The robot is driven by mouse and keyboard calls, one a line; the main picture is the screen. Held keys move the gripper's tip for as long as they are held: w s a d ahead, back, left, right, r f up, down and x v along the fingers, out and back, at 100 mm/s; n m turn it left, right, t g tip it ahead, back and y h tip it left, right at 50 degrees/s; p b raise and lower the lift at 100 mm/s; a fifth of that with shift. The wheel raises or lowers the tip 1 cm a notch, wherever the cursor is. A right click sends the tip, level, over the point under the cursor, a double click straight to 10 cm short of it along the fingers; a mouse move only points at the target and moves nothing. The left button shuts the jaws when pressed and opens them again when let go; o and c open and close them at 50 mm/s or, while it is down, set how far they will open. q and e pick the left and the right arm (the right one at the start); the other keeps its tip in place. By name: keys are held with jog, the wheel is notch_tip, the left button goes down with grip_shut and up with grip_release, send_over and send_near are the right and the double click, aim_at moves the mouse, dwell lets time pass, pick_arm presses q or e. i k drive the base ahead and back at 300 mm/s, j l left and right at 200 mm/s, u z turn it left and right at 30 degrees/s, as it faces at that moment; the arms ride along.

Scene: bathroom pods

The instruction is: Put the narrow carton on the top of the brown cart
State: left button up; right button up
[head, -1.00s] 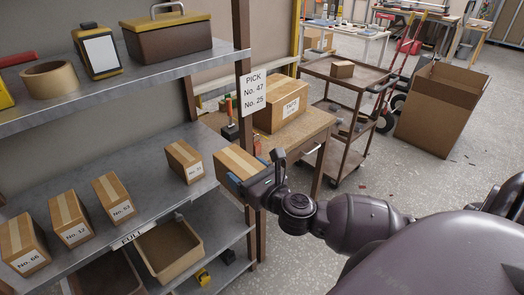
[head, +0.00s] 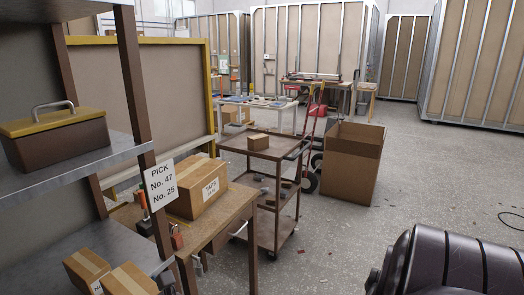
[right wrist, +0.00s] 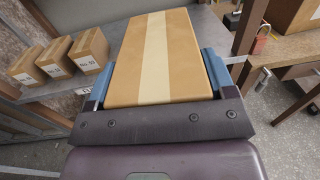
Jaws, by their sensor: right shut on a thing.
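My right gripper (right wrist: 158,72) is shut on a brown carton (right wrist: 155,50) with a pale tape stripe, its blue fingers on the two sides. Its label is hidden in the right wrist view. What looks like the same carton (head: 130,281) shows at the bottom left of the head view, beside another carton (head: 87,267) on the shelf. The brown cart (head: 284,151) stands mid-view past the wooden bench. My left gripper is out of view.
A taped carton (head: 198,190) sits on the wooden bench (head: 222,222) between shelf and cart. A shelf post with a sign, "PICK No. 47 No. 25" (head: 162,184), stands near. An open cardboard box (head: 352,160) and red hand truck (head: 312,120) are right of the cart. Floor at right is mostly clear.

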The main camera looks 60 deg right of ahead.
aim_at(274, 142)
jog(key=l, duration=0.75)
jog(key=i+l, duration=0.15)
jog(key=l, duration=1.3)
jog(key=i+l, duration=0.1)
jog(key=l, duration=0.65)
jog(key=i+l+z, duration=0.1)
jog(key=l, duration=0.6)
jog(key=i+l, duration=0.1)
jog(key=l, duration=0.65)
